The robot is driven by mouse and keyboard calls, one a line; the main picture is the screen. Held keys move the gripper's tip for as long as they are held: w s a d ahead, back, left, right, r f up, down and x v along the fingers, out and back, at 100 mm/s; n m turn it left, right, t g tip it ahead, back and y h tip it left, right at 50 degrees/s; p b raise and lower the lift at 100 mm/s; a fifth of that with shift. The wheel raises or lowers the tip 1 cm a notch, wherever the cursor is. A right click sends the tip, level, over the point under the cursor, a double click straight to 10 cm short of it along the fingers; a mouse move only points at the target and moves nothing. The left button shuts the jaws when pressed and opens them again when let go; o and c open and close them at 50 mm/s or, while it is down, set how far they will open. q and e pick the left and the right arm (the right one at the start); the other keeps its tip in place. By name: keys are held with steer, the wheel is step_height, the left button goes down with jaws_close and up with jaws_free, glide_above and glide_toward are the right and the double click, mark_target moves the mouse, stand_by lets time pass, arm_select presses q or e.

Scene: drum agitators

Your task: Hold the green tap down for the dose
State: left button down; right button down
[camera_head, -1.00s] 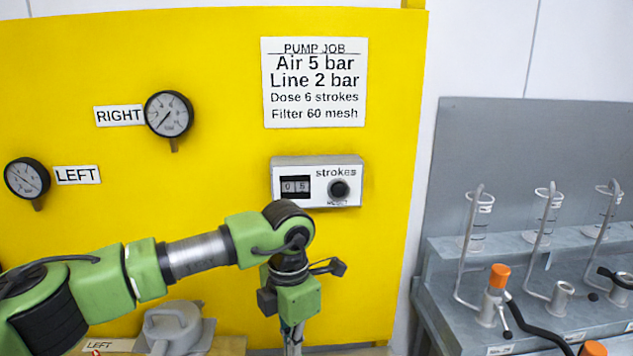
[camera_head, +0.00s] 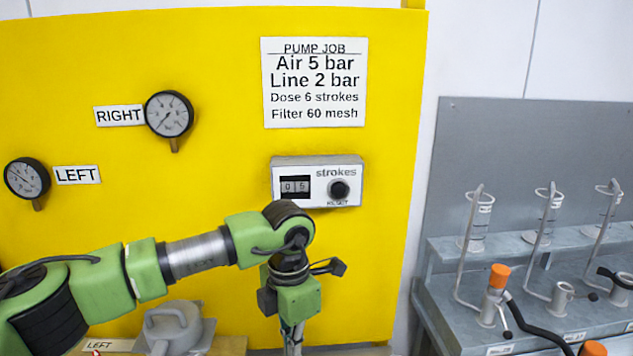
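No green tap can be made out in the head view. My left gripper (camera_head: 291,336) points straight down in front of the yellow panel (camera_head: 226,75), below the strokes counter (camera_head: 317,183). Its fingertips lie at or below the bottom edge, so its opening and anything it touches are hidden. The counter is a grey box with two digits, which look like 0 and 5 or 6, and a black reset knob (camera_head: 339,189). A white sign (camera_head: 314,83) reads Air 5 bar, Line 2 bar, Dose 6 strokes, Filter 60 mesh. My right gripper is not in view.
Round gauges labelled RIGHT (camera_head: 169,114) and LEFT (camera_head: 27,178) are on the panel. A grey pot-like part (camera_head: 172,325) stands lower left behind my arm. A grey bench (camera_head: 445,262) at right holds hooked tubes and orange-topped handles (camera_head: 499,276).

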arm_select(q)
steer(key=shift+f, duration=0.1)
step_height(320, 180, up, 7)
steer(key=p, duration=0.3)
stand_by(0.4)
